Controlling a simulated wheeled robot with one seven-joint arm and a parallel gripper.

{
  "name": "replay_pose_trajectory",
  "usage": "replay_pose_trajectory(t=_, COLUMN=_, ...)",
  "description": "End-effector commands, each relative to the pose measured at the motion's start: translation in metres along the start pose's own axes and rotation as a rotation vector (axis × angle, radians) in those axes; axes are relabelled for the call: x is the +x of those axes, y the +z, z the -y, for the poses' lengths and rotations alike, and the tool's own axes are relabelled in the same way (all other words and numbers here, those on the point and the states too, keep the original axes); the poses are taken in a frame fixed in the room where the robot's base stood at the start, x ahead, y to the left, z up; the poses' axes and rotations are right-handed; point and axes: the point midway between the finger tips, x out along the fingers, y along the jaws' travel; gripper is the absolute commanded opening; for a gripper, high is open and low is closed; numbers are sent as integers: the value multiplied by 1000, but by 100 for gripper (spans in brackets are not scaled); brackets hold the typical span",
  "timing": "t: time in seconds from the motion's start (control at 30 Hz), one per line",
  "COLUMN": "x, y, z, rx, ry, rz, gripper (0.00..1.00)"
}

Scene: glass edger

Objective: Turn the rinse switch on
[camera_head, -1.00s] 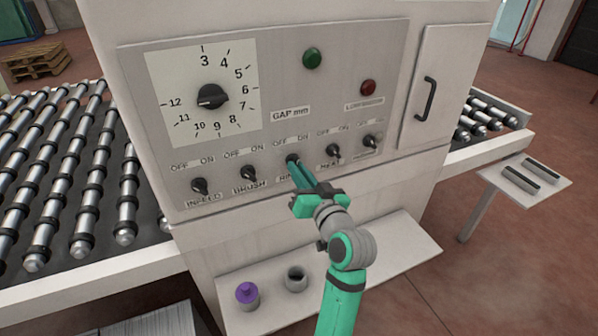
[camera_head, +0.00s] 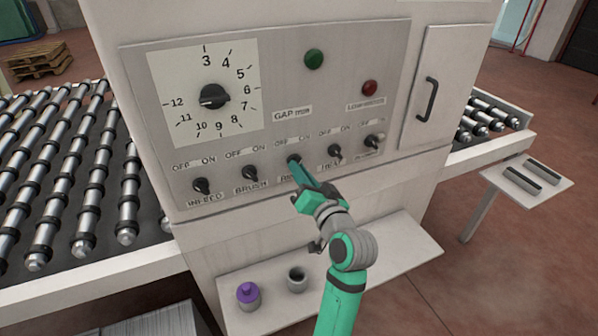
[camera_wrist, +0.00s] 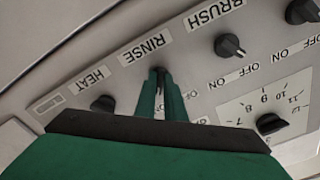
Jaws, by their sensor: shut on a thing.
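The rinse switch (camera_head: 293,159) is a small dark knob in the middle of the lower row on the grey control panel (camera_head: 330,95). My gripper (camera_head: 297,168) has its green fingers at this knob, shut on it. In the wrist view the rinse switch (camera_wrist: 158,72) shows as a dark tip between the fingertips (camera_wrist: 159,80), beside the RINSE label (camera_wrist: 145,49). The fingers hide most of the knob and part of its OFF/ON marks, so I cannot tell which way it points.
The brush switch (camera_head: 250,173) and infeed switch (camera_head: 201,186) are left of it, the heat switch (camera_head: 335,152) close on its right. A gap dial (camera_head: 214,97), green button (camera_head: 314,59) and red button (camera_head: 369,88) sit above. A shelf (camera_head: 400,257) with a purple-topped bottle (camera_head: 248,295) is below.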

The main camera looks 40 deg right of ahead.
Motion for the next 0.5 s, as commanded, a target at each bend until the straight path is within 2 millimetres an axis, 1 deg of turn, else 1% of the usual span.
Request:
replay_pose_trajectory(t=0.03, x=0, y=0, z=0, rx=1, ry=-1, rz=0, gripper=0)
replay_pose_trajectory(t=0.07, x=0, y=0, z=0, rx=1, ry=-1, rz=0, gripper=12)
replay_pose_trajectory(t=0.1, x=0, y=0, z=0, rx=1, ry=-1, rz=0, gripper=21)
replay_pose_trajectory(t=0.13, x=0, y=0, z=0, rx=1, ry=0, rz=-1, gripper=28)
replay_pose_trajectory(t=0.4, x=0, y=-1, z=-1, rx=0, ry=0, rz=-1, gripper=28)
replay_pose_trajectory(t=0.5, x=-4, y=-1, z=-1, rx=0, ry=1, rz=-1, gripper=28)
